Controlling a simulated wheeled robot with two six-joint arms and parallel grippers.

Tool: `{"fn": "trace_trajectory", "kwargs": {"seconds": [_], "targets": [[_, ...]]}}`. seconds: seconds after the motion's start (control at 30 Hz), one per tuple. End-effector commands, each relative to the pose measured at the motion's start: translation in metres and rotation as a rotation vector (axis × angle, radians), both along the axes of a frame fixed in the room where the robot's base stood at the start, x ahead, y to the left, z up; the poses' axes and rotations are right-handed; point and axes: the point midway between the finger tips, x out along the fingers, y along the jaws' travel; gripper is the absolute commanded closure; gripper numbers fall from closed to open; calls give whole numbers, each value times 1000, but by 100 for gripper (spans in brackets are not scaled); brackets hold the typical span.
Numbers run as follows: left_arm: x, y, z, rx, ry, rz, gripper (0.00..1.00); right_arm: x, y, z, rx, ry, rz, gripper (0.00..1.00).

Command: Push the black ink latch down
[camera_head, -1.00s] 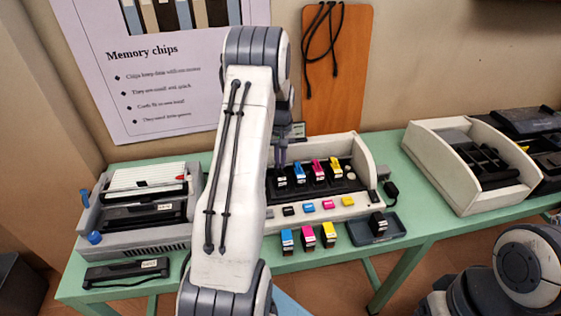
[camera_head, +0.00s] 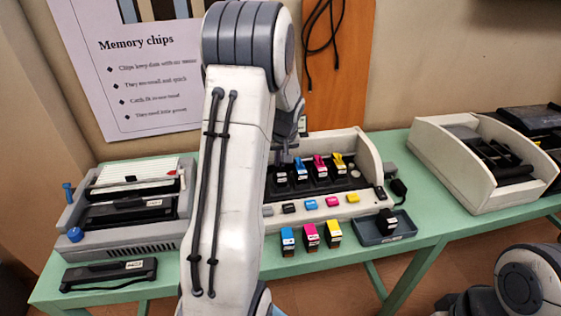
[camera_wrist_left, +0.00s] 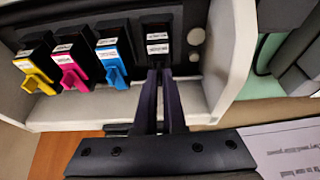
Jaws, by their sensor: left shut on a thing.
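The printer (camera_head: 352,207) is an open cream case holding a row of upright ink cartridges. Its black cartridge (camera_head: 281,177) is at the left end of the row in the head view. In the left wrist view the black cartridge (camera_wrist_left: 157,37) is right of the cyan one. My left gripper (camera_head: 284,158) is just above and behind that cartridge in the head view. In the left wrist view the left gripper (camera_wrist_left: 159,72) has its two dark fingers close together at the cartridge, shut on its black latch, which they hide. My right gripper is not in view.
The cyan latch (camera_wrist_left: 114,72), magenta latch (camera_wrist_left: 75,76) and yellow latch (camera_wrist_left: 36,78) stick out beside my fingers. The printer's side wall (camera_wrist_left: 232,55) is close on the other side. A blue tray (camera_head: 368,236) holds a loose black cartridge (camera_head: 388,221).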

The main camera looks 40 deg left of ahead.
Motion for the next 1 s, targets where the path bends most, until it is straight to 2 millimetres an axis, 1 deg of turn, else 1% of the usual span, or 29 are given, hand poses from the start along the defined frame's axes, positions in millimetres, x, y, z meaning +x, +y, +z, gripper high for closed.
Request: {"fn": "trace_trajectory", "kwargs": {"seconds": [0.03,0.1,0.43,0.53,0.67,0.9,1.0], "targets": [[-5,-3,-7,-11,21,2,85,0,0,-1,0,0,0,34],[-5,-3,-7,-10,20,2,62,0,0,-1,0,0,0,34],[-3,-2,-3,-6,11,2,62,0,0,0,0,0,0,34],[-4,-3,3,-5,9,2,62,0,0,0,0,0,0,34],[-8,-8,23,-3,6,2,62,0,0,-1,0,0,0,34],[-19,-21,67,-5,8,1,62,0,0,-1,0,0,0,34],[-22,-25,81,-6,10,0,62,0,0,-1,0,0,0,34]]}}
